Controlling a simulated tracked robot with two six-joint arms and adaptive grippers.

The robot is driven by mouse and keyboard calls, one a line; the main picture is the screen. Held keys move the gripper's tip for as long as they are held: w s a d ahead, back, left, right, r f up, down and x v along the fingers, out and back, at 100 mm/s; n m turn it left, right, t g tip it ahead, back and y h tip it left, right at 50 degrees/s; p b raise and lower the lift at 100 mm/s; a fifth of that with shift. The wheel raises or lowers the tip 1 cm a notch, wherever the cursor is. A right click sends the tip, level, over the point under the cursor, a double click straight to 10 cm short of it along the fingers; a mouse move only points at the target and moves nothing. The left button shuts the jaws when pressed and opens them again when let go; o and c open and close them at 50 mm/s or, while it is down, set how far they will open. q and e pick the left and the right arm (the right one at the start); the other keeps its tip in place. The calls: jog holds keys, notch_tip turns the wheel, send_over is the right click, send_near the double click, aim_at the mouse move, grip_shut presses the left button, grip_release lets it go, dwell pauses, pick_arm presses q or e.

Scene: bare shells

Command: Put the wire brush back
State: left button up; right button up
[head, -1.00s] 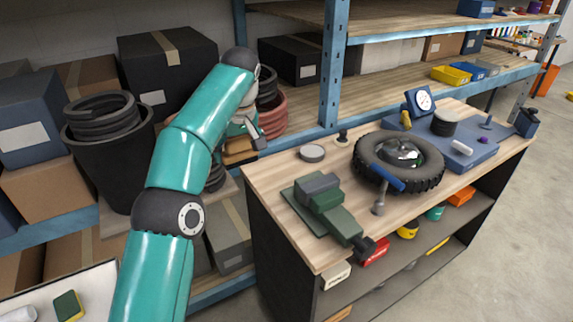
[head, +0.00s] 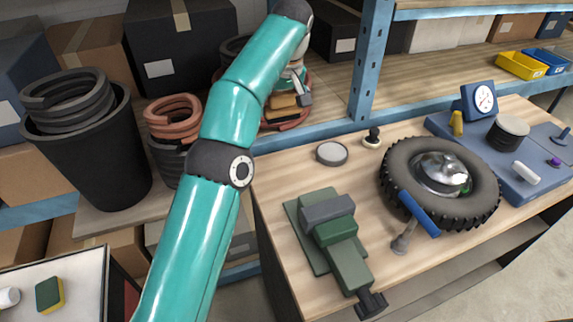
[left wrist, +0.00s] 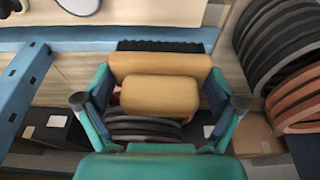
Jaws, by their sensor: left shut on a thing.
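My left gripper (head: 296,88) is over the shelf behind the workbench, partly hidden by my own teal arm. It is shut on the wire brush (head: 283,101), a tan wooden block. In the left wrist view the brush (left wrist: 160,66) lies across between the two fingers of the gripper (left wrist: 160,100), with a row of dark bristles along its far edge. Coils show below and behind the brush; I cannot tell whether it touches them. My right gripper is not in view.
Blue shelving (head: 366,70) with an upright post stands beside the workbench (head: 270,185). The bench holds a green vise (head: 335,240), a tyre (head: 395,165) and a blue base plate (head: 470,145). A black bin (head: 85,165) and copper-coloured coils (head: 172,112) are left of my arm.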

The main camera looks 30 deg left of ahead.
pick_arm(q)
notch_tip(320, 180, down, 9)
jog(key=b, duration=0.6)
send_over(282, 169)
jog(key=f, duration=0.5)
jog(key=shift+s+d+f, duration=0.15)
jog(key=shift+s+d, duration=0.15)
jog(key=shift+w+f, duration=0.15)
jog(key=shift+f, duration=0.45)
notch_tip(282, 169, down, 3)
jog(key=shift+f, duration=0.2)
jog(key=o, duration=0.9)
jog(key=shift+c, duration=0.2)
